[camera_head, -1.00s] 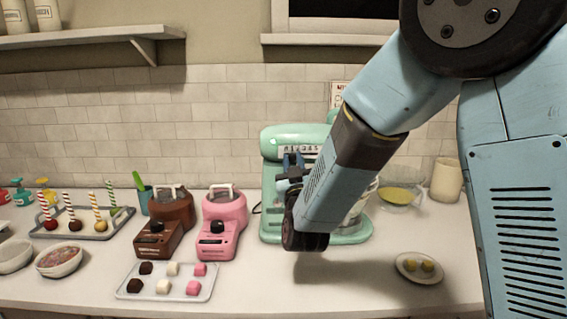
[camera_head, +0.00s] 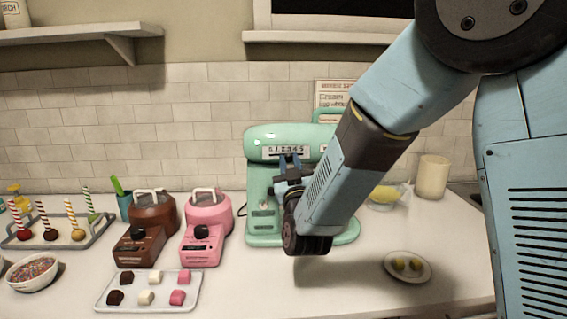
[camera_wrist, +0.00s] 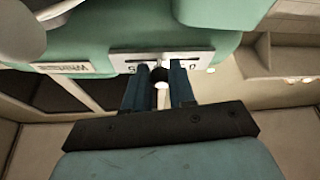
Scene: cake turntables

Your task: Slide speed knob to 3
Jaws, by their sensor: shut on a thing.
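The mint-green stand mixer (camera_head: 262,215) stands on the counter. A pale plate with a row of digits (camera_head: 268,153) runs along the side of its head. My gripper (camera_head: 290,160) is at this plate, its fingers reaching up to it. In the wrist view, the mixer appears upside down and the plate (camera_wrist: 205,58) shows a few digits. A small pale rounded knob (camera_wrist: 160,73) sits between the two blue fingers of my gripper (camera_wrist: 159,82), which are shut on it. The fingers hide part of the scale, so the knob's exact setting cannot be read.
A pink machine (camera_head: 203,246) and a brown machine (camera_head: 140,244) stand left of the mixer. A tray of small cubes (camera_head: 187,302) lies in front of them. A plate with yellow pieces (camera_head: 426,274) lies right of my arm. The front counter between is clear.

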